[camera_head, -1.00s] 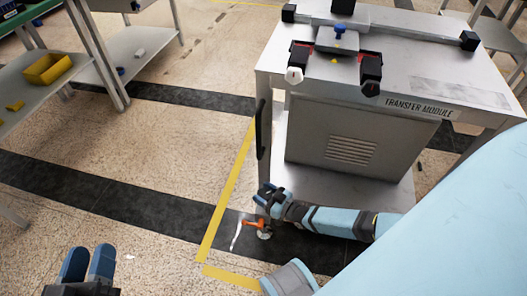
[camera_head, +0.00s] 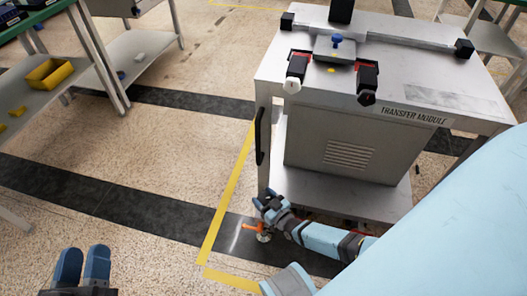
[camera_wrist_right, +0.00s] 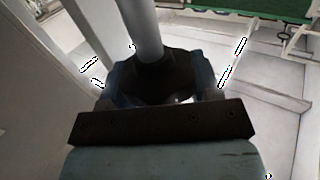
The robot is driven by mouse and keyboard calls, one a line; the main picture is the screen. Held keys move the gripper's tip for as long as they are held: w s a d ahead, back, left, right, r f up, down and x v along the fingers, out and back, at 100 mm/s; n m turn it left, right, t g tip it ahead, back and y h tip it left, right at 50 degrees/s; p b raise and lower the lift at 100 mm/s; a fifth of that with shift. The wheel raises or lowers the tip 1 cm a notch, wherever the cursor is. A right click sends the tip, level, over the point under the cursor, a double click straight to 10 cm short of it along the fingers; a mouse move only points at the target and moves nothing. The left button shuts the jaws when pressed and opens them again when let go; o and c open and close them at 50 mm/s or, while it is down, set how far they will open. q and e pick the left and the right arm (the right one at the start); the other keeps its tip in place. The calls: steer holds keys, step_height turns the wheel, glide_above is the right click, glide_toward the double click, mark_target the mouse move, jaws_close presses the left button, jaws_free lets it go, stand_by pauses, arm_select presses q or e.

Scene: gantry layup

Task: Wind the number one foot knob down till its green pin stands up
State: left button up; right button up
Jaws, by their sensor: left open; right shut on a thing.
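My right gripper (camera_head: 268,203) is low beside the front left leg of the transfer module (camera_head: 345,142). In the right wrist view it (camera_wrist_right: 160,98) is shut around a dark foot knob (camera_wrist_right: 162,76) at the end of a grey leg (camera_wrist_right: 141,28). The knob is hidden behind the gripper in the head view. No green pin shows in either view; I cannot tell how it stands. My left gripper (camera_head: 83,266) is open and empty at the lower left, away from the module.
An orange handle (camera_head: 255,228) with a pale round foot (camera_head: 264,237) is at floor level just below my right gripper. Yellow tape (camera_head: 229,192) runs beside the module. A shelf with a yellow bin (camera_head: 50,74) stands at upper left. Floor between is clear.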

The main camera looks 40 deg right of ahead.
steer(key=o, duration=0.9)
steer(key=shift+o, duration=0.2)
arm_select(q)
steer(key=a+y+p, duration=0.1)
steer(key=p, duration=0.2)
steer(key=shift+w, duration=0.1)
arm_select(e)
steer(key=s+d, duration=0.1)
steer(key=s, duration=1.2)
steer(key=shift+s+d, duration=0.15)
steer(key=shift+s, duration=0.25)
steer(key=shift+w, duration=0.1)
